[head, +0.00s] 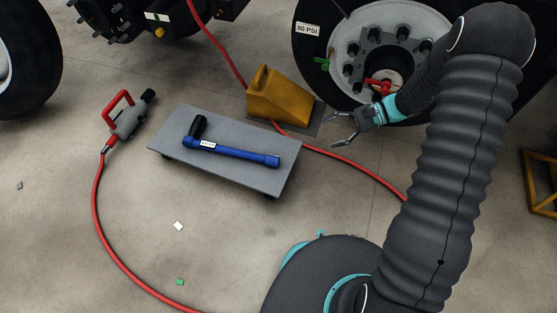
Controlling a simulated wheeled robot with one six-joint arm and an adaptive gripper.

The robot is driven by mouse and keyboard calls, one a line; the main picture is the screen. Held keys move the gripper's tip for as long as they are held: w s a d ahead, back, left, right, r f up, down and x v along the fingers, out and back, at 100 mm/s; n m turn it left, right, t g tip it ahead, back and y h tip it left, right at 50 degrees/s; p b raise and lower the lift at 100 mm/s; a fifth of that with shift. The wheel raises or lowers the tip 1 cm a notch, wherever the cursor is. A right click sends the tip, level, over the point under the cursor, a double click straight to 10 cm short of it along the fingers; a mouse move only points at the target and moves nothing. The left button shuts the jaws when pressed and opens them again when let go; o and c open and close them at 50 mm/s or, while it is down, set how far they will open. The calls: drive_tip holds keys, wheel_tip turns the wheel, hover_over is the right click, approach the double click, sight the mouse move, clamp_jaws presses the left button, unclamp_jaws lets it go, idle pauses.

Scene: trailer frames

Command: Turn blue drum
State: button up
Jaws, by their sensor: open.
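No blue drum can be made out in the head view. The only clearly blue thing is a long tool (236,152) with a black end and a white label, lying on a low grey platform (178,128). My gripper (335,130) is open and empty, its fingers pointing left. It is to the right of the tool and appears apart from everything. Behind it is a wheel hub (392,62) with dark lugs and a red handle-like part (378,85) at its centre. My arm covers the wheel's right side.
A yellow wheel chock (279,95) stands left of my gripper, by the tyre (308,50). A red hose (97,200) runs over the floor to a grey tool with a red handle (128,120). A yellow frame (541,185) stands at right. The front left floor is mostly clear.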

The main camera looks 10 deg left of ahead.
wheel_tip(320, 180, down, 11)
drive_tip(key=w+a+m+t+y+p, duration=0.1)
drive_tip(key=w+a+m+y, duration=0.1)
drive_tip(key=m+y, duration=0.15)
drive_tip(key=m+t+y+p, duration=0.1)
drive_tip(key=m+t+y, duration=0.2)
drive_tip(key=m+t, duration=0.15)
approach(279, 163)
drive_tip(key=shift+m+g, duration=0.3)
drive_tip(key=shift+g, duration=0.05)
drive_tip(key=a, duration=1)
drive_tip(key=shift+w+a+r+p, duration=0.15)
drive_tip(key=shift+w+r+p, duration=0.1)
drive_tip(key=shift+p, duration=0.15)
